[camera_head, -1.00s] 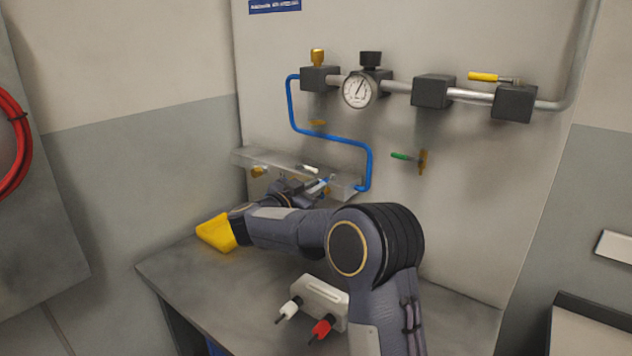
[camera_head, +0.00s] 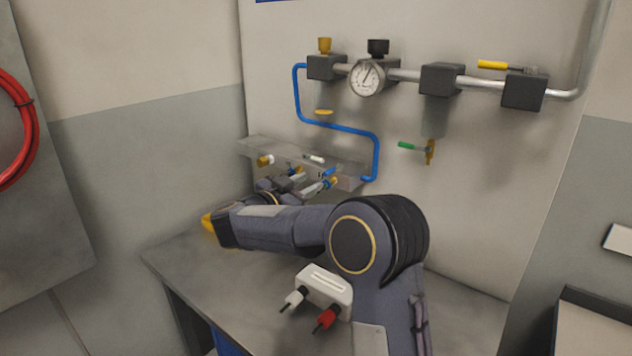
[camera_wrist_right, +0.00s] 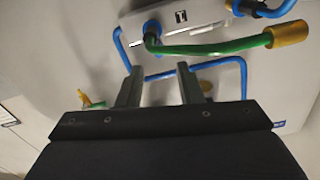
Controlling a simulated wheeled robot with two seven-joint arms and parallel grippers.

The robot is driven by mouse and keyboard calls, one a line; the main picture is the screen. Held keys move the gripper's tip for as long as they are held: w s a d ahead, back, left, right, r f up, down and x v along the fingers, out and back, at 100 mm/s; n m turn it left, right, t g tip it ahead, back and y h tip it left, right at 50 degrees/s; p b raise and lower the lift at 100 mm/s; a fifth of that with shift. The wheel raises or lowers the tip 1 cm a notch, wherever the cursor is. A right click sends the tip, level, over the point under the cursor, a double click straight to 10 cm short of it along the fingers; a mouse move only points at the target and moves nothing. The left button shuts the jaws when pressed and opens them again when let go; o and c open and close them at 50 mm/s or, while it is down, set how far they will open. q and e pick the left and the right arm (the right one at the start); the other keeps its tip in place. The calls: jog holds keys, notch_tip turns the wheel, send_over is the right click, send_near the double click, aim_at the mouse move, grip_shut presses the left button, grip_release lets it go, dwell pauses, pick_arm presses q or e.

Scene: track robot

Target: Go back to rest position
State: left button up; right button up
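My right arm crosses the middle of the head view, and its hand is partly hidden behind the forearm near the shelf-like manifold (camera_head: 345,172). In the right wrist view the right gripper (camera_wrist_right: 159,78) has its two fingers apart, with nothing between them. Beyond the fingers is the grey manifold (camera_wrist_right: 210,22) with blue fittings and a green hose (camera_wrist_right: 215,48) ending in a brass piece (camera_wrist_right: 287,34). I cannot tell how far the fingers are from it. My left gripper is in neither view.
A blue pipe (camera_head: 345,128), gauge (camera_head: 367,78) and green-handled valve (camera_head: 430,151) are on the wall panel. A white block (camera_head: 325,284) with white and red plugs is on the grey bench (camera_head: 190,262). A yellow object (camera_head: 207,222) is mostly hidden behind my arm.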

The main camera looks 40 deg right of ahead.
jog(key=v, duration=0.2)
jog(key=shift+s+a, duration=0.1)
jog(key=shift+a, duration=0.2)
notch_tip(320, 180, up, 5)
jog(key=a+n+t+y, duration=0.2)
jog(key=n+t+y, duration=0.5)
jog(key=t, duration=0.4)
jog(key=s+a+f+n+y, duration=0.2)
jog(key=s+a+n+y, duration=0.35)
jog(key=a+y, duration=0.35)
jog(key=s+a+f+n+g+y, duration=0.1)
jog(key=s+a+f+g, duration=0.1)
jog(key=s+f, duration=0.4)
jog(key=s+a+f+n+g+y, duration=0.1)
jog(key=s+a+f+g+y, duration=0.1)
jog(key=s+f+g, duration=0.2)
jog(key=s+a+f+n+g+y, duration=0.1)
jog(key=s+a+f+g+y, duration=0.1)
jog(key=s+f, duration=0.7)
jog(key=s+g, duration=0.1)
jog(key=s, duration=0.7)
jog(key=shift+a+f+g, duration=0.15)
jog(key=shift+a+g, duration=0.05)
jog(key=shift+g, duration=0.2)
